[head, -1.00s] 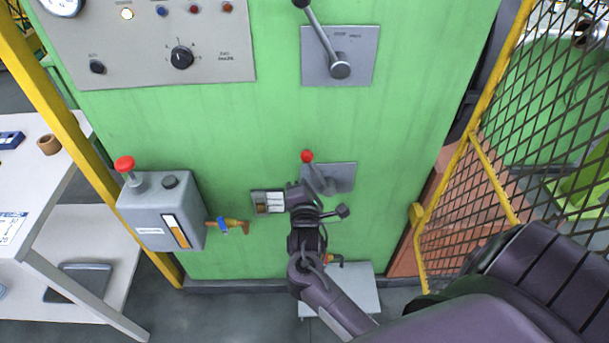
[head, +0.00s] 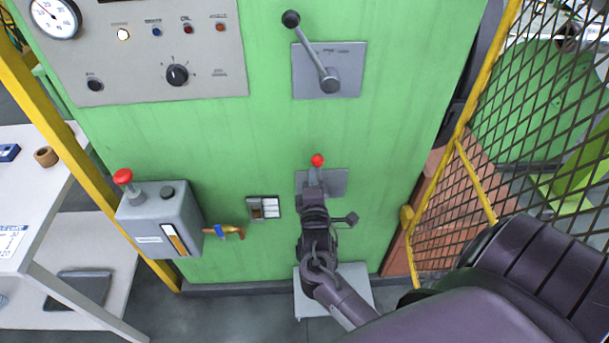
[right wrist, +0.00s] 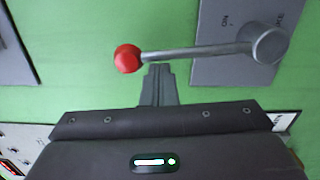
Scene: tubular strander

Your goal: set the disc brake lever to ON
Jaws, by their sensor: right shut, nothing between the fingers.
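The disc brake lever has a red ball knob (head: 317,160) and a grey rod on a grey plate (head: 338,181) low on the green panel. In the head view it stands nearly upright. In the right wrist view the lever's rod (right wrist: 195,52) runs from the red knob to a round grey hub, beside the letters ON on its plate (right wrist: 222,68). My right gripper (head: 314,188) is shut and empty at the lever and hides its lower part. In the right wrist view its fingertips (right wrist: 160,69) lie right beside the rod near the knob; contact is unclear. My left gripper is out of view.
A larger black-knobbed lever (head: 312,52) is above. A grey box with a red button (head: 162,218) and a small switch plate (head: 264,208) are at left. A yellow-framed mesh guard (head: 470,185) bounds the right. Bare green panel lies between the lever plates.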

